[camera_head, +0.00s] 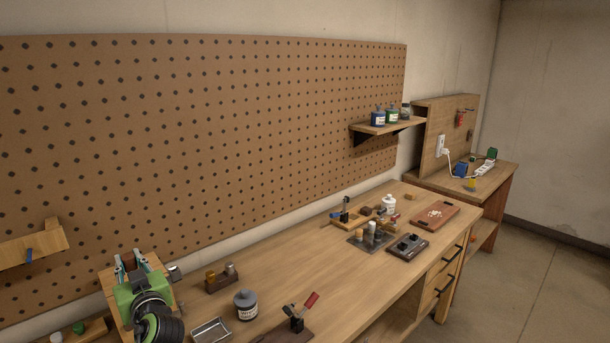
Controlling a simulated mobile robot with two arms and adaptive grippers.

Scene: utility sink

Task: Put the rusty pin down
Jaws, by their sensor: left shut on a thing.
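My left gripper (130,263), green with grey fingers, is at the lower left, above the near end of the wooden workbench (330,255). Its fingers point away from me, towards the pegboard, in front of a wooden board. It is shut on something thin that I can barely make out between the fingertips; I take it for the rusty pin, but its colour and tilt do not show. A small open metal tray (211,331) stands on the bench to the right of the gripper. My right gripper is not in view.
A wooden block with two pegs (221,280), a grey-lidded jar (247,307) and a red-handled clamp (298,312) stand right of the gripper. Several tools and a wooden tray (436,215) lie farther along. The bench middle is clear. The pegboard (200,150) rises behind.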

